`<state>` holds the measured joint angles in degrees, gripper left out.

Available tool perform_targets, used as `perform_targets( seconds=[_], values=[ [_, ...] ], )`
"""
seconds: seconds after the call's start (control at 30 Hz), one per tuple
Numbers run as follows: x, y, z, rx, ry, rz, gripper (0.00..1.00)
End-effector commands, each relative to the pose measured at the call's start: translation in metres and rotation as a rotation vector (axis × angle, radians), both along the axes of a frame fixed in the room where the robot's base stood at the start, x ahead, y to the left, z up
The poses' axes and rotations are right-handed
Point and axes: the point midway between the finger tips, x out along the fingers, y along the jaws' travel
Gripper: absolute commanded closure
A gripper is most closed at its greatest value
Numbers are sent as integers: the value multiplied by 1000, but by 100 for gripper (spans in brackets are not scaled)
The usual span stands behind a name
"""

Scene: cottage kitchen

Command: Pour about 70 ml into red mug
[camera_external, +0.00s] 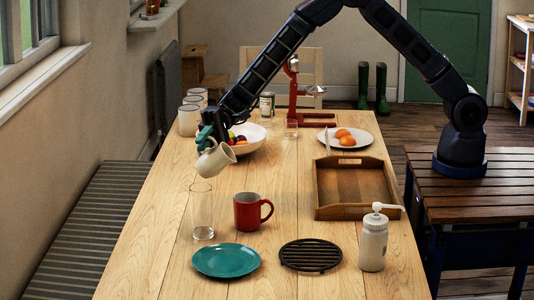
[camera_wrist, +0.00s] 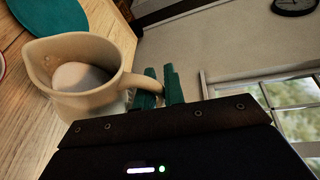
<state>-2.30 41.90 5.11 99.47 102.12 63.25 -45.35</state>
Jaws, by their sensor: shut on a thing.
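My gripper (camera_external: 204,138) is shut on the handle of a cream jug (camera_external: 214,160) and holds it in the air over the left side of the table. The jug is tilted. In the wrist view the green fingers (camera_wrist: 162,88) are at the handle of the jug (camera_wrist: 90,103), and pale contents show inside it. The red mug (camera_external: 248,212) stands upright on the table, lower and to the right of the jug, apart from it. Its handle points right. I see no stream between jug and mug. The mug's inside is too small to read.
A clear glass (camera_external: 202,215) stands close left of the mug, below the jug. A teal plate (camera_external: 226,260), a black trivet (camera_external: 310,255) and a pump bottle (camera_external: 373,243) are in front. A wooden tray (camera_external: 325,211) is right; a fruit bowl (camera_external: 256,135) is behind.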

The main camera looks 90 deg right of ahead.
Motion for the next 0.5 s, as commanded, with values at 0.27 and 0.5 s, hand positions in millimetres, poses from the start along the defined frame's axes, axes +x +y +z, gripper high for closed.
perform_targets(
  seconds=[0.27, 0.5],
  values=[
    [-3, 0, 0, -3, -41, 0, 100],
    [-5, 0, -1, -7, -86, 0, 100]
  ],
)
